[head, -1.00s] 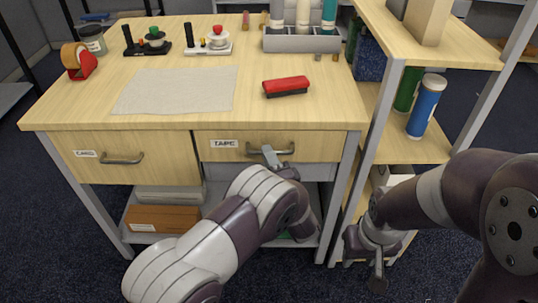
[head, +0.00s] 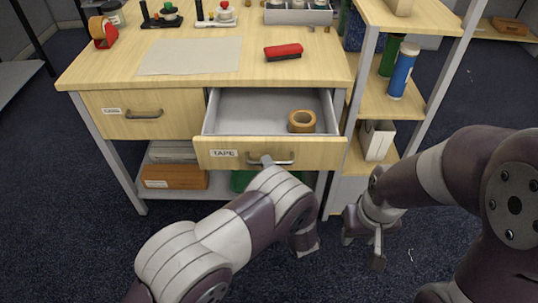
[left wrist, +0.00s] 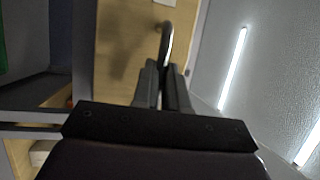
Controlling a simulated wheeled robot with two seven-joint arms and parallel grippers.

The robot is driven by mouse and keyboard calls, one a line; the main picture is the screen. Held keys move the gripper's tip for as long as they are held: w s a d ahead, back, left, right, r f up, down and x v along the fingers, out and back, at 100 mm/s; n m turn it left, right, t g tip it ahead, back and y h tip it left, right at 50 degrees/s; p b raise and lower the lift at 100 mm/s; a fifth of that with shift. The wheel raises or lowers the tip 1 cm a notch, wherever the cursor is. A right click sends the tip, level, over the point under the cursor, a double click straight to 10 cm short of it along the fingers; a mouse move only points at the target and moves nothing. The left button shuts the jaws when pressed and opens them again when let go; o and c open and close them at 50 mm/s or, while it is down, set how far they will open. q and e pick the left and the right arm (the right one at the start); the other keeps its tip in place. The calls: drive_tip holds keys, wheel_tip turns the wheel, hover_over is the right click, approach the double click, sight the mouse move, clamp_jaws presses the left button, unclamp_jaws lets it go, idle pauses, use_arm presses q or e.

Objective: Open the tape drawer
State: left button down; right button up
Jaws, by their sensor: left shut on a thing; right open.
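The tape drawer (head: 222,154), labelled TAPE, stands pulled out from the desk in the head view. Its grey inside shows, with a roll of brown tape (head: 302,121) at its right. In the left wrist view the fingers (left wrist: 162,75) close around the handle bar (left wrist: 168,42). My right gripper (head: 378,250) is open and empty, low in front of the shelf at the right.
A shelf unit (head: 375,98) stands close at the right.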

use_arm(q)
drive_tip(key=shift+s+p, duration=0.4)
drive_tip(key=shift+s, duration=1.25)
use_arm(e)
drive_tip(key=shift+s+r, duration=0.2)
drive_tip(key=shift+r, duration=0.4)
use_arm(q)
drive_tip(key=c, duration=1.2)
unclamp_jaws()
